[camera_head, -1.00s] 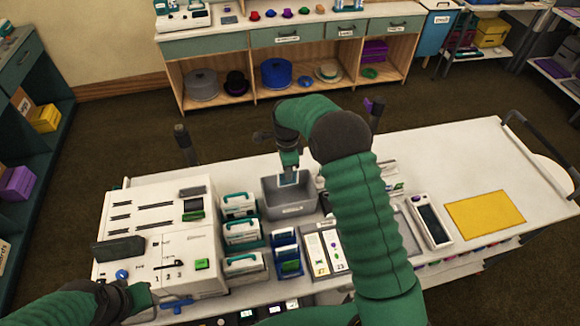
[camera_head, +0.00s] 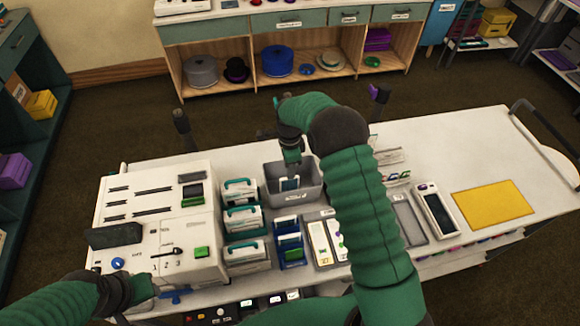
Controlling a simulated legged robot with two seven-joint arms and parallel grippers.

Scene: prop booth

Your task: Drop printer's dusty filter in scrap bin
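The printer (camera_head: 185,229) is the large white machine on the left of the bench. The grey scrap bin (camera_head: 311,199) stands behind the middle of the bench, right of a stack of teal-handled cartridges. My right gripper (camera_head: 291,168) points down into the bin and appears shut on a small pale-and-blue filter (camera_head: 289,184), whose lower part is within the bin's rim. Dust on it is too small to see. My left gripper (camera_head: 150,288) is at the printer's front lower edge, beside a blue tab (camera_head: 174,295); its fingers are too unclear to tell open from shut.
Teal-handled cartridges (camera_head: 242,220) and blue holders (camera_head: 289,242) crowd the bench between printer and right arm. A dark-screened device (camera_head: 438,212) and a yellow sheet (camera_head: 492,204) lie on the right. The bench's far right is clear.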

